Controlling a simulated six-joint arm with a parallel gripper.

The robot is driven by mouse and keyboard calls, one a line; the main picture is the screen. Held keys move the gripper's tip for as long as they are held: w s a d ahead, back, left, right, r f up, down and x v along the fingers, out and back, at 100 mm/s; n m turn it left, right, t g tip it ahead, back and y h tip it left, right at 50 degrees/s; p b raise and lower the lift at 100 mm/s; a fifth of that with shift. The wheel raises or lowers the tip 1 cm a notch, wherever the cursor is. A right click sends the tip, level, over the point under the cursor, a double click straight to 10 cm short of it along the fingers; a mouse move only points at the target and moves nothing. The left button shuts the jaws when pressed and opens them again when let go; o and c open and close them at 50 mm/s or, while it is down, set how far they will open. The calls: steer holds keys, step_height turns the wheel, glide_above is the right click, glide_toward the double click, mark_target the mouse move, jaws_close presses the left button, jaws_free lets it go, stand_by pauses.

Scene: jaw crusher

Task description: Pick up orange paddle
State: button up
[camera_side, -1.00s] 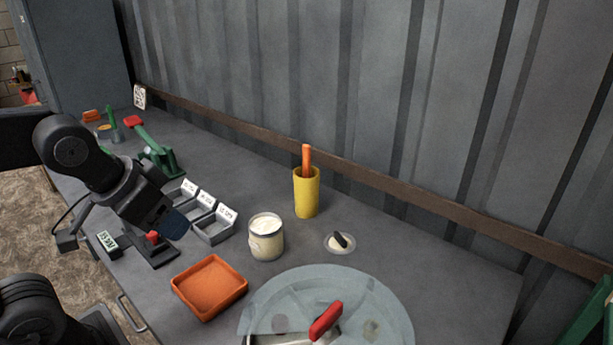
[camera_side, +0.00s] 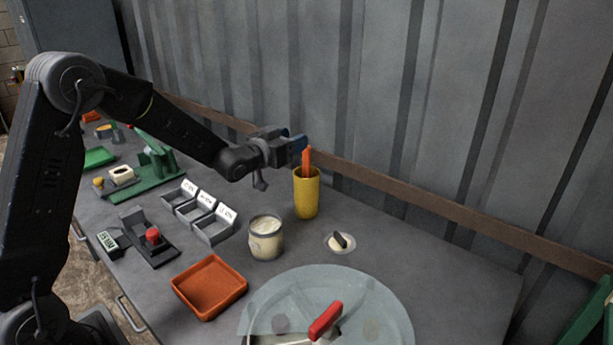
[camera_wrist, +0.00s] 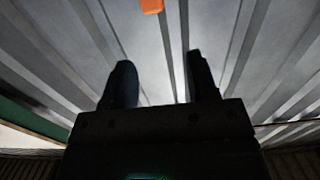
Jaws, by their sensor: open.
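The orange paddle (camera_side: 307,162) stands upright in a yellow cup (camera_side: 306,195), with only its upper end showing above the rim. In the wrist view its orange end (camera_wrist: 151,6) shows at the top edge, beyond my fingertips. My gripper (camera_side: 300,146) is at the height of the paddle's top, just to its left in the side view. Its two fingers (camera_wrist: 160,85) are apart with nothing between them. I cannot tell whether a finger touches the paddle. The lower part of the paddle is hidden inside the cup.
A jar of pale material (camera_side: 266,240) stands left of the cup. An orange tray (camera_side: 209,287), grey bins (camera_side: 213,229) and a clear round cover (camera_side: 375,290) with a red handle are nearer. A small lidded dish (camera_side: 340,243) lies right. The corrugated wall (camera_side: 440,120) is close behind.

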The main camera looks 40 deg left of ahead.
mark_target(304, 161)
step_height(304, 161, down, 8)
steer(key=shift+f, duration=0.25)
steer(key=shift+w+r, duration=0.15)
steer(key=shift+w, duration=3.65)
jaws_close()
steer(key=shift+r, duration=0.1)
